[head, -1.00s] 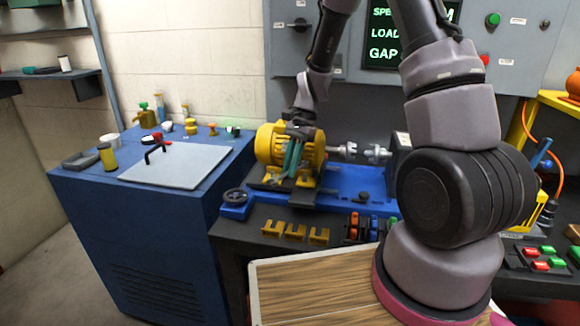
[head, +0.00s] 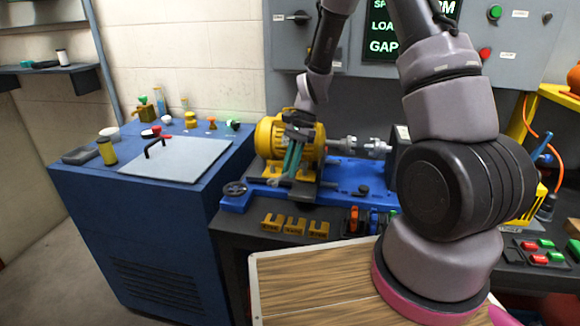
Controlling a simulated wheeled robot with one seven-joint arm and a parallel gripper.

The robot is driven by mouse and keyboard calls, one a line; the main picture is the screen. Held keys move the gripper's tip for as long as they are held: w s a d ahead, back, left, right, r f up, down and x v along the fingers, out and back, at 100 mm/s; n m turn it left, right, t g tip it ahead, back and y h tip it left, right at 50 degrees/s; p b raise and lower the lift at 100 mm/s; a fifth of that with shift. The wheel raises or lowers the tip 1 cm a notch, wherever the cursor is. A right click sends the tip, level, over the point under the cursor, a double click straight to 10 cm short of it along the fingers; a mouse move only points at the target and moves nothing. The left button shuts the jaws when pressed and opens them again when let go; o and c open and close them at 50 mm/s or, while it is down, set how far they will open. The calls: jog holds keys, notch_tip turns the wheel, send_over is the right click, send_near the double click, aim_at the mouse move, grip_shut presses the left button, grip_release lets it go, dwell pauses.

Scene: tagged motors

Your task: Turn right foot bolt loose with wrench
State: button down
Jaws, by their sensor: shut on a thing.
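The yellow motor (head: 268,136) sits on the blue test bed (head: 342,178), its shaft pointing right toward a silver coupling. My gripper (head: 297,142) is in front of the motor and points down. It is shut on a teal-handled tool, seemingly the wrench (head: 291,160), which hangs down toward the motor's near foot. The wrench's jaw end and the right foot bolt are too small and too covered to make out. I cannot tell whether the wrench sits on the bolt.
A blue cabinet (head: 120,192) with a grey plate and small bottles stands at left. Yellow slotted blocks (head: 295,226) and coloured clips lie along the bench front. A handwheel (head: 235,190) is left of the motor. A wooden top (head: 315,285) is nearest me.

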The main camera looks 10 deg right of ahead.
jog(key=shift+f, duration=0.15)
jog(key=shift+f, duration=0.35)
jog(key=shift+f, duration=0.15)
dwell(0.5)
jog(key=shift+s+d+n+g+h, duration=0.3)
jog(key=shift+s+d+n, duration=0.15)
jog(key=shift+n, duration=0.65)
jog(key=shift+s+d+n, duration=0.2)
jog(key=shift+d+n, duration=0.1)
jog(key=shift+n, duration=0.3)
jog(key=shift+s+d+n+g+h, duration=0.2)
jog(key=shift+n+g+h, duration=0.1)
jog(key=shift+n+h, duration=0.1)
